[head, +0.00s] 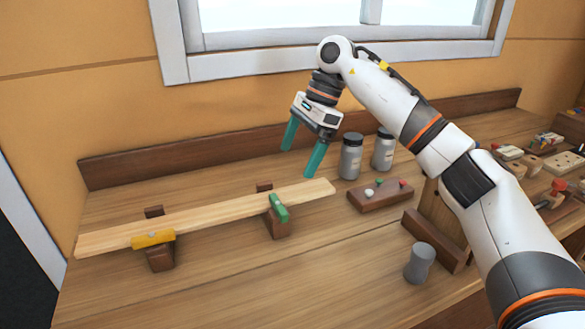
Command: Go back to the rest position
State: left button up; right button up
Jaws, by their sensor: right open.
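My right gripper (303,154) is open, with its two teal fingers apart and nothing between them. It hangs above the bench, over the far side of the right part of a long pale plank (220,214). The plank lies across two dark wooden supports; the right support (277,224) has a green piece (279,207) against the plank, and the left support (160,259) has a yellow piece (153,239) at its front. My right arm comes in from the lower right and bends down at the wrist. My left gripper is out of view.
Two grey jars with dark lids (350,156) (383,149) stand right of the gripper. A brown block with small knobs (380,195), a grey waisted cylinder (419,263) and a wooden stand (434,240) are nearby. Tools and blocks crowd the far right. The front of the bench (230,290) is clear.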

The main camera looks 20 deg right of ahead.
jog(key=shift+d+r, duration=0.1)
jog(key=shift+r, duration=0.15)
